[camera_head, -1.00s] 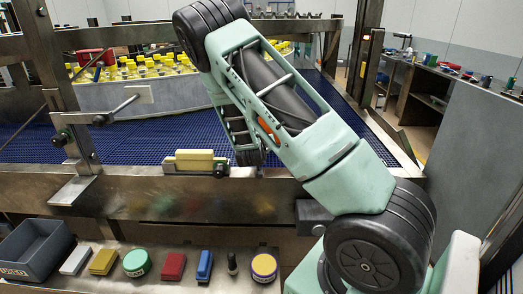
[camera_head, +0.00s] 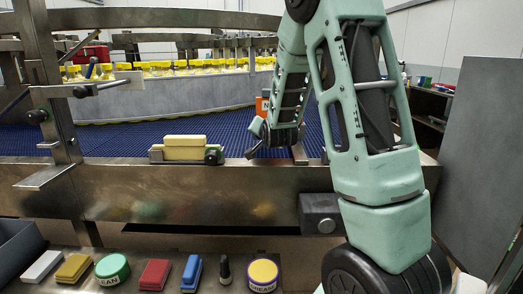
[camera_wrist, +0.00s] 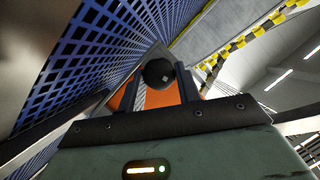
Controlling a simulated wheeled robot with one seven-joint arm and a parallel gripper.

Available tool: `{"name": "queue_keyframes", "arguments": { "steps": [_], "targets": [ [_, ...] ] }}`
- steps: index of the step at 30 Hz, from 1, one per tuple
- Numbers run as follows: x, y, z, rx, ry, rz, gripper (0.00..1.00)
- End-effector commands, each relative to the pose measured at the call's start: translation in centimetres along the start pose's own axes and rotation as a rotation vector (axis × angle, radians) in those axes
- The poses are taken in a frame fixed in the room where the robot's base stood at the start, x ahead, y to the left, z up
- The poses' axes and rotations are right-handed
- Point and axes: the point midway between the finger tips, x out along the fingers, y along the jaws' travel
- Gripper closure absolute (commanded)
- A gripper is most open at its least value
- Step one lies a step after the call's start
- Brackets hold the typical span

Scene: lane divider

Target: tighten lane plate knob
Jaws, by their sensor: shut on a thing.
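In the wrist view a round black knob (camera_wrist: 158,73) sits between the two dark fingers of my gripper (camera_wrist: 158,88), which is shut on it. An orange plate (camera_wrist: 130,93) shows just behind the knob. In the head view an orange plate (camera_head: 262,106) with a dark letter stands at the edge of the blue conveyor belt. My arm's end is beside it, and my arm links hide most of the gripper and the knob there.
The blue mesh belt (camera_head: 130,139) runs behind a steel front rail (camera_head: 180,180). A yellow block (camera_head: 185,147) sits on the rail. Yellow-capped bottles (camera_head: 180,67) stand behind a grey guide. Several cleaning items, including a green tin (camera_head: 112,268), lie on the lower shelf. A grey panel (camera_head: 480,150) stands at right.

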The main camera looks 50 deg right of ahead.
Motion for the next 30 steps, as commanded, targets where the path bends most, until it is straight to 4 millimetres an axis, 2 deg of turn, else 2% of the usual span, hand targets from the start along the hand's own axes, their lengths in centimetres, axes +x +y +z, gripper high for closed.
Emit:
{"name": "queue_keyframes", "arguments": {
  "steps": [1, 12, 30],
  "targets": [
    [0.20, 0.64, 0.66, 0.037, 0.001, -0.014, 0.89],
    [0.08, 0.52, 0.45, 0.240, -0.003, -0.097, 0.89],
    [-0.02, 0.37, 0.33, 0.304, -0.007, -0.121, 0.89]
  ]
}}
